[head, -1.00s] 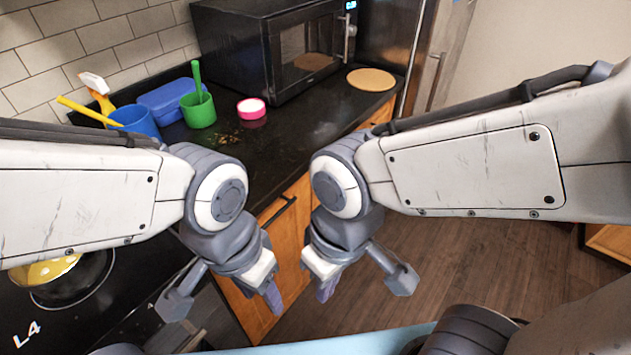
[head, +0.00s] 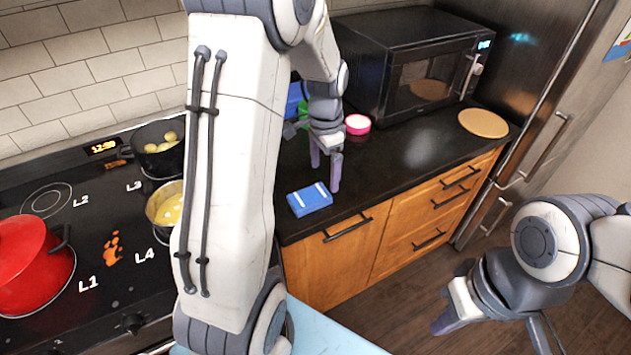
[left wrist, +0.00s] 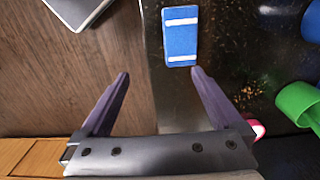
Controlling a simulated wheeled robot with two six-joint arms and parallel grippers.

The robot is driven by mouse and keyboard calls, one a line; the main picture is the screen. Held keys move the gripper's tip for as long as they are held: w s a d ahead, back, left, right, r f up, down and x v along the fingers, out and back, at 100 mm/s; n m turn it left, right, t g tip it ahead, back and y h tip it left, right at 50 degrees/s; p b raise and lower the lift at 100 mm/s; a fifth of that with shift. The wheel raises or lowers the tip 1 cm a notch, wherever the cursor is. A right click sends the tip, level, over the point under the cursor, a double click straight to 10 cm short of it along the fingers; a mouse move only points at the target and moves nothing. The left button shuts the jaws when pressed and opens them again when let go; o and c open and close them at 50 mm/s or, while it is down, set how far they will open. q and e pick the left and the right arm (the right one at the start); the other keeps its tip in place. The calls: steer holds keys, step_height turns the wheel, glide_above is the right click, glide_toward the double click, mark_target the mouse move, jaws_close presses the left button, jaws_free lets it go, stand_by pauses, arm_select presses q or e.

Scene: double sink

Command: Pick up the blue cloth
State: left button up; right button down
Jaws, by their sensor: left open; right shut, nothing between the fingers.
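The blue cloth (head: 310,199) is a folded block with white stripes. It lies on the black counter near its front edge, and it also shows at the top of the left wrist view (left wrist: 181,45). My left gripper (head: 325,174) is above the counter, just behind and to the right of the cloth in the head view. In the left wrist view my left gripper (left wrist: 160,74) is open and empty, with the cloth beyond its right fingertip and apart from it. My right gripper (head: 447,314) is shut and empty over the floor, away from the counter.
The stove at left holds a red pot (head: 32,265), a dark pot (head: 158,160) and a yellow-filled pan (head: 163,208). A pink container (head: 357,124), a microwave (head: 415,70) and a round board (head: 483,122) stand on the counter. A green cup (left wrist: 298,103) is near my left gripper.

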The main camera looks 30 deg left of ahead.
arm_select(q)
glide_above(310, 195)
step_height(310, 195, down, 5)
steer(key=shift+s+d+r+p, duration=0.1)
steer(key=shift+d+r+p, duration=0.05)
steer(key=shift+p, duration=0.45)
steer(key=shift+f, duration=0.6)
step_height(310, 195, down, 4)
steer(key=shift+p, duration=1)
steer(key=shift+f, duration=0.55)
steer(key=c, duration=1.2)
steer(key=shift+r, duration=0.1)
